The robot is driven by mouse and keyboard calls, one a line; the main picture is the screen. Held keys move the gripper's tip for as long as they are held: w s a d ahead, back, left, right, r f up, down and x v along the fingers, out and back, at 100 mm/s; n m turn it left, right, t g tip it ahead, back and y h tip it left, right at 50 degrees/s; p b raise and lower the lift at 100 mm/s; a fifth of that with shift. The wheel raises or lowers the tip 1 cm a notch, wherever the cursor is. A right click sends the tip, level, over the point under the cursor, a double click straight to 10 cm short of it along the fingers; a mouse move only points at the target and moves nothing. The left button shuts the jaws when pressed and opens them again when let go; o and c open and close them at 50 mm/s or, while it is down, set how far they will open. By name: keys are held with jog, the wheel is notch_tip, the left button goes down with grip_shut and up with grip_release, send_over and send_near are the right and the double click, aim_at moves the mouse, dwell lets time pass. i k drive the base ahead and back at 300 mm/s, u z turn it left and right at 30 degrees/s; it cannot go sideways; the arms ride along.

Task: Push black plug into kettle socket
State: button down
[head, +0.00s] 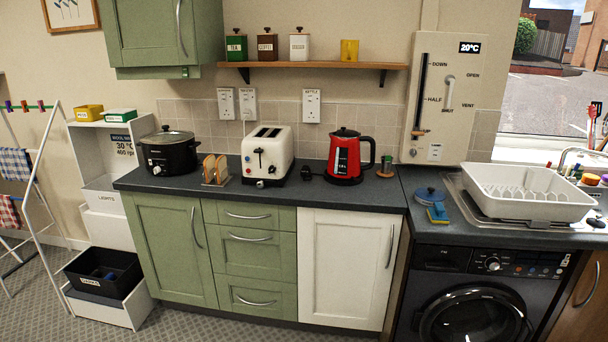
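A small black object (306,173), which looks like the black plug, lies on the dark worktop between the toaster and the red kettle (349,157). It is too small to make out its pins or cord. A white wall socket (311,107) sits on the tiles above and behind it, with a small label over it that seems to read KETTLE. Nothing is seen plugged into this socket. The kettle stands upright on the worktop. My gripper is not in view.
A cream toaster (267,155) stands left of the black object. A shelf (310,65) with canisters hangs above. The worktop's front strip (300,194) is clear.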

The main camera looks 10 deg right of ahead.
aim_at(305, 170)
jog(key=u, duration=0.05)
jog(key=i, duration=0.95)
jog(key=z, duration=0.05)
